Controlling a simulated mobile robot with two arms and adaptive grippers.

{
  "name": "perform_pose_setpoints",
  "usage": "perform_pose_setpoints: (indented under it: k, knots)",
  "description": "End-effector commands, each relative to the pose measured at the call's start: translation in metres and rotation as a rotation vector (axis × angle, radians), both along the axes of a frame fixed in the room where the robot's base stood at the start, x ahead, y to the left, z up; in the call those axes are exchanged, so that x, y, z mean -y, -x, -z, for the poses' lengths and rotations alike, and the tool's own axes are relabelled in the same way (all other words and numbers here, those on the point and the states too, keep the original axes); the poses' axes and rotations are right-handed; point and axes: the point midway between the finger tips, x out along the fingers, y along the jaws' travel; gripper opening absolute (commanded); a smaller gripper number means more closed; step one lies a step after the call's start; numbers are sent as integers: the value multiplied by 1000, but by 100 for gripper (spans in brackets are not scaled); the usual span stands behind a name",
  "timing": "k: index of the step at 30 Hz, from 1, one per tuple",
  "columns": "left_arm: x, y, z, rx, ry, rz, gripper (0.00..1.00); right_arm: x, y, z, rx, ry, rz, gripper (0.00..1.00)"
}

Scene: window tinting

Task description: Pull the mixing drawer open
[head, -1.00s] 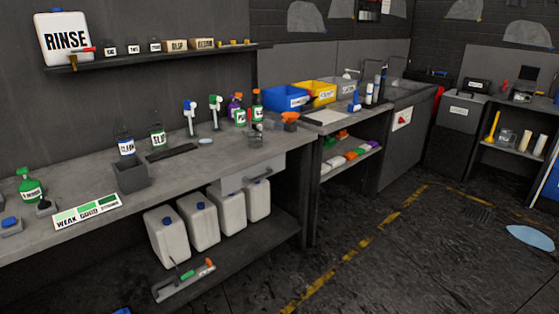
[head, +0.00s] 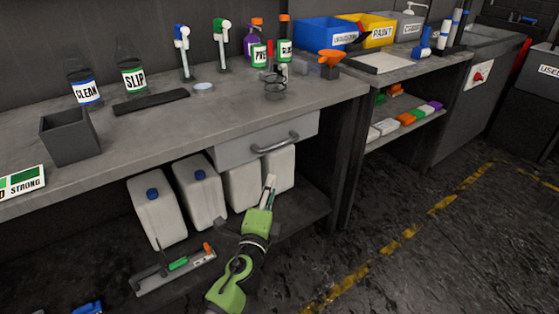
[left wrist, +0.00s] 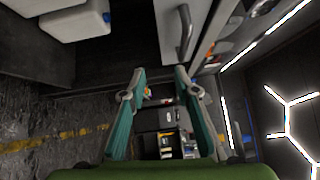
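The mixing drawer (head: 235,150) is a grey box front under the workbench top, with a curved metal handle (head: 275,146). It looks shut. My left gripper (head: 270,182) is below and in front of the handle, apart from it, with the white jugs behind it. In the left wrist view my left gripper (left wrist: 159,72) has its two fingers spread with nothing between them. The handle (left wrist: 185,34) shows there just past the right-hand fingertip, and the drawer front (left wrist: 169,25) lies beside it. My right gripper is not in view.
The workbench (head: 225,113) carries a grey box (head: 70,140), spray bottles and an orange funnel (head: 330,57). The floor (head: 440,255) at the right is clear.

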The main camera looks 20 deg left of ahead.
Motion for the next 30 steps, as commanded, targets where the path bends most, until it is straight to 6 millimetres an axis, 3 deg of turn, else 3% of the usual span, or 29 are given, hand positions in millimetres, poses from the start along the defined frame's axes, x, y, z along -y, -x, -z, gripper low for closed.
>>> perform_pose_setpoints:
  k: [3, 6, 15, 21, 30]
  knots:
    - [0, -2, -32, 77, -62, -10, 29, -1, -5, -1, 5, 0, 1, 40]
    - [-1, -9, -43, 92, -77, -13, 29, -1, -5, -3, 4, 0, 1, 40]
    - [-7, -65, -51, 91, -74, -14, 29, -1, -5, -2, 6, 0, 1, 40]
    - [-12, -105, -55, 90, -73, -14, 29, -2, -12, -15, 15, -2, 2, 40]
    - [-15, -134, -58, 88, -73, -12, 29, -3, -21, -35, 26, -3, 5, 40]
